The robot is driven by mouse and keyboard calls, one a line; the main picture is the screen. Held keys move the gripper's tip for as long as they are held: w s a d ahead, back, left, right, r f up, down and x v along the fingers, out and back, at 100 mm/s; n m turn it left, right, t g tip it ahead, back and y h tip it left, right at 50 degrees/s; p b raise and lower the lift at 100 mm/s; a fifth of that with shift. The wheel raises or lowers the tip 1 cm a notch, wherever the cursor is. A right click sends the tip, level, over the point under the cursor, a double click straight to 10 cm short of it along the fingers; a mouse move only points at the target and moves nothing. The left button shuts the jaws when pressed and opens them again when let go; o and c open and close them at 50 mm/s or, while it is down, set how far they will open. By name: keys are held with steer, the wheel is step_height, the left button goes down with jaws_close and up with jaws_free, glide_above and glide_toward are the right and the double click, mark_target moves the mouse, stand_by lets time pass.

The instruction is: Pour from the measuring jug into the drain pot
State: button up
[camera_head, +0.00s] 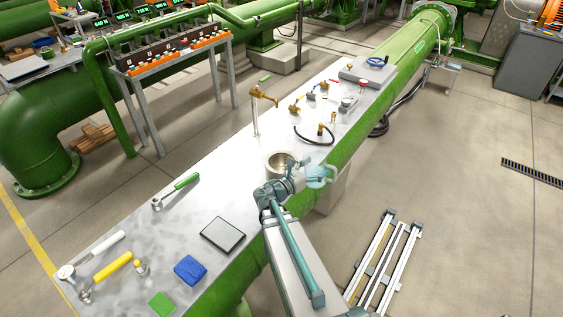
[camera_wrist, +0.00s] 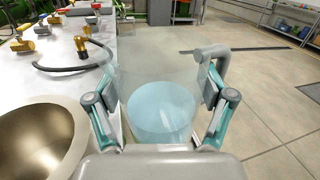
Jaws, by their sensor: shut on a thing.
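The measuring jug (camera_wrist: 160,105) is clear, with light blue liquid inside and a grey handle on its right in the wrist view. My gripper (camera_wrist: 157,90) is shut on the jug, a finger on each side. In the head view my gripper (camera_head: 303,178) and the jug (camera_head: 320,176) are at the table's right edge. The drain pot (camera_wrist: 35,145) is a round brass-coloured bowl to the left of the jug in the wrist view, cut off by the frame edge. In the head view the pot (camera_head: 279,164) stands on the table just left of the jug, partly hidden by my arm.
The grey table (camera_head: 190,235) holds a brass tap (camera_head: 262,96) behind the pot, a black hose (camera_head: 315,139), valves, a dark-framed pad (camera_head: 222,235), a blue cloth (camera_head: 189,270) and wrenches. Open floor lies to the right, with metal rails (camera_head: 385,258) on it.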

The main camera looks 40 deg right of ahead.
mark_target(308, 158)
steer(key=shift+w+a+r+n, duration=0.1)
steer(key=shift+w+r+n, duration=0.25)
steer(key=shift+r+n, duration=0.15)
steer(key=shift+w+a+r+n+t+h, duration=0.15)
steer(key=shift+w+a+n+t+h, duration=0.2)
steer(key=shift+w+n+h, duration=0.45)
steer(key=shift+w+a+r+n, duration=0.1)
steer(key=shift+r+n, duration=0.3)
steer(key=shift+n, duration=0.1)
steer(key=shift+w+a+r+n, duration=0.1)
steer(key=shift+r+n, duration=0.25)
steer(key=shift+n, duration=0.15)
steer(key=shift+w+a+r+n+t, duration=0.15)
steer(key=shift+w+r+n+t, duration=0.15)
steer(key=shift+n, duration=0.25)
steer(key=shift+w+a+r+n+t, duration=0.15)
steer(key=shift+w+n, duration=0.2)
steer(key=shift+n, duration=0.2)
steer(key=n, duration=0.1)
steer(key=n+t+h, duration=0.1)
steer(key=shift+w+a+r+n, duration=0.1)
steer(key=shift+w+r+n, duration=0.1)
steer(key=shift+r+n, duration=0.1)
steer(key=shift+f+n+t, duration=0.3)
steer(key=shift+n+t, duration=0.1)
steer(key=shift+n, duration=0.4)
